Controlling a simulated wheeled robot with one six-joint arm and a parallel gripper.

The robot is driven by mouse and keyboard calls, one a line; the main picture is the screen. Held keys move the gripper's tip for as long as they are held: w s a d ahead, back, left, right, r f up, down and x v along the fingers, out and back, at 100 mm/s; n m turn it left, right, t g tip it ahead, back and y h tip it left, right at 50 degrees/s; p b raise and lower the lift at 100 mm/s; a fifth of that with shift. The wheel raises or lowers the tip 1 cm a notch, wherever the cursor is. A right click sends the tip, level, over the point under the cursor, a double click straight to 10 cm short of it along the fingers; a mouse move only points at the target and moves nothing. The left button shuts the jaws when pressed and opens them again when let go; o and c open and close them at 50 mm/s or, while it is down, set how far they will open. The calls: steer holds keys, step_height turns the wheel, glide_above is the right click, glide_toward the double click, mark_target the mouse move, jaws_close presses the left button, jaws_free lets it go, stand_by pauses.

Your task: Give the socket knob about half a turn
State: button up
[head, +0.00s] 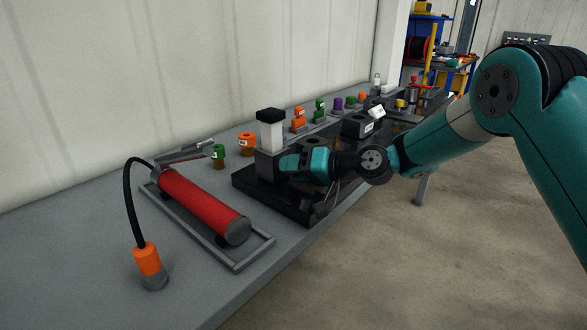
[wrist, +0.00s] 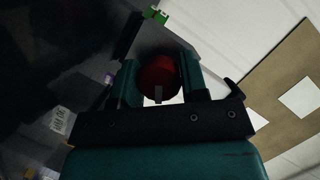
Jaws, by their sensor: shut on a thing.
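The socket knob (wrist: 158,74) is red and round in the wrist view, with a small pale mark on its lower part. My gripper (wrist: 160,80) has one teal finger on each side of it and is shut on it. In the head view my gripper (head: 286,163) reaches in from the right against the grey block of a bench fixture (head: 268,166). The fixture has a black base and a white post with a black cap. The knob is hidden there by the gripper and the block.
A red cylinder (head: 200,203) with a black hose and orange end (head: 147,262) lies in a grey frame at the left front. Orange and green fittings (head: 247,143) stand behind the fixture. More blocks line the bench behind. The bench (head: 85,235) is clear at far left.

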steer(key=o, duration=0.9)
steer(key=shift+s+n+t+h+b, duration=0.1)
steer(key=shift+n+t+h+b, duration=0.4)
steer(key=shift+n, duration=0.6)
steer(key=n+h, duration=0.1)
steer(key=n, duration=0.1)
steer(key=shift+a+n+t, duration=0.1)
steer(key=shift+n+t, duration=0.2)
steer(key=shift+t, duration=0.1)
steer(key=n+t+h, duration=0.1)
steer(key=n, duration=0.1)
steer(key=n+t+h, duration=0.1)
steer(key=n, duration=0.1)
steer(key=shift+s+t+b, duration=0.1)
steer(key=shift+t+b, duration=0.2)
steer(key=v, duration=1.7)
steer(key=s+r+g+h+p, duration=0.1)
steer(key=s+r+g+p, duration=0.3)
steer(key=s+r+p, duration=0.6)
steer(key=shift+s+a+r+m+h+p, duration=0.2)
steer(key=shift+r+m+h+p, duration=0.15)
steer(key=shift+r+p, duration=1.45)
